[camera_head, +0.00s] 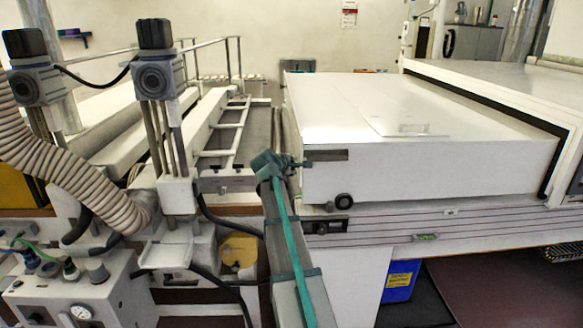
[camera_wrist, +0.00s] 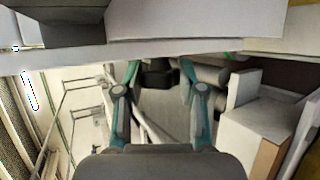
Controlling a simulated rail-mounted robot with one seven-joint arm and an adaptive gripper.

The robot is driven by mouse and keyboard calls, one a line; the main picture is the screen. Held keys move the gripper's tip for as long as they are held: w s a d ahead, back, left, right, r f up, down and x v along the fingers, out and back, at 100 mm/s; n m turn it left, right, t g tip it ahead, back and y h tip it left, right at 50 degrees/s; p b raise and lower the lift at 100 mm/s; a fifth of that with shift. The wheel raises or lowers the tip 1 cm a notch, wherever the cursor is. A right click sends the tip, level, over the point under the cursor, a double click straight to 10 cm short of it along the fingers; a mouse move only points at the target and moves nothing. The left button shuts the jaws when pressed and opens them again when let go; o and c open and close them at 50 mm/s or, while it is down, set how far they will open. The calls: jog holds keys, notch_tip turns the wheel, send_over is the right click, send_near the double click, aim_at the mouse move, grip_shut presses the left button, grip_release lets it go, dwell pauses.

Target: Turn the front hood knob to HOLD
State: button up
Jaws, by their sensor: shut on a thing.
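The white hood (camera_head: 430,170) is a long box with a dark plate (camera_head: 327,155) near the upper left corner of its near side. A round black knob (camera_head: 344,200) sits lower on that side, clear of my gripper. My gripper (camera_head: 298,164) is at the hood's left end, by the upper corner. In the wrist view, the fingers of my gripper (camera_wrist: 160,68) are shut on a dark knob (camera_wrist: 158,76) under a pale edge (camera_wrist: 240,35). In the head view my gripper mostly hides this held part. I cannot read any HOLD mark or the knob's setting.
A rail with a black latch (camera_head: 330,227) runs below the hood. Left stand grey motor units (camera_head: 155,82), a ribbed hose (camera_head: 75,175) and a conveyor frame (camera_head: 222,140). A blue bin (camera_head: 400,282) is under the hood. The space above the hood is open.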

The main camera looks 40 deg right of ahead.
jog(key=o, duration=1.2)
jog(key=shift+c, duration=0.2)
jog(key=v, duration=1.2)
